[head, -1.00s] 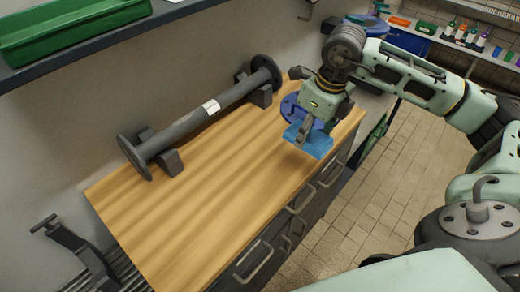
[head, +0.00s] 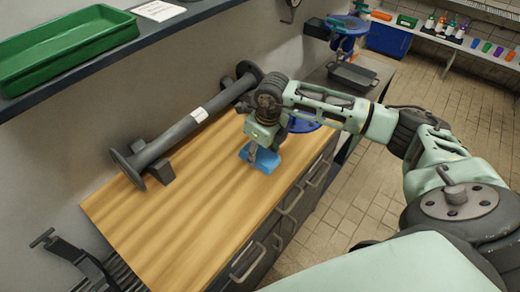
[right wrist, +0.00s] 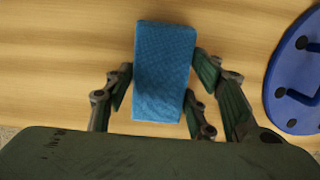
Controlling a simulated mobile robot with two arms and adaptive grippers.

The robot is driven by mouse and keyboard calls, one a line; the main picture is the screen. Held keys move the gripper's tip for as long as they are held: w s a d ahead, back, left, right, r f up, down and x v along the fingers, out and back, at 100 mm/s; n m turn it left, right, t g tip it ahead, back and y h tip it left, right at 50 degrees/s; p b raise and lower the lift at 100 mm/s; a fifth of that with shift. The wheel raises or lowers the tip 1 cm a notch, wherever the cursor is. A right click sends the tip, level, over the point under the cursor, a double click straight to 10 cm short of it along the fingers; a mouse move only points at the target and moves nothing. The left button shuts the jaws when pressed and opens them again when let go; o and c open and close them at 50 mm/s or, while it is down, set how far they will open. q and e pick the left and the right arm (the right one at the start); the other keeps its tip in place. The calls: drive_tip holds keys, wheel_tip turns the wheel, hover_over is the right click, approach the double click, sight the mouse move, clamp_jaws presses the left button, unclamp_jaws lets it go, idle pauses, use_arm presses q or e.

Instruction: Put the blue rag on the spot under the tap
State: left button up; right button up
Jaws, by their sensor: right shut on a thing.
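The blue rag (head: 266,161) is a folded, textured block at the right part of the wooden bench top. My right gripper (head: 256,153) is shut on it. In the right wrist view the rag (right wrist: 164,72) sits between the gripper's fingers, with wood grain behind it. I cannot tell whether the rag touches the bench or hangs just above it. I cannot make out a tap or a marked spot under one with certainty. My left gripper is not in view.
A blue flange (head: 303,126) lies right of the rag. A grey flanged pipe (head: 185,126) rests on blocks along the wall. A shelf with a green tray (head: 65,45) overhangs at upper left. A dark tray (head: 352,77) stands beyond. The front left bench top is clear.

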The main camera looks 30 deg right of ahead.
drive_tip(key=shift+f+b, duration=0.2)
drive_tip(key=shift+b, duration=0.1)
drive_tip(key=o, duration=1.1)
drive_tip(key=shift+r, duration=0.1)
drive_tip(key=shift+o, duration=0.2)
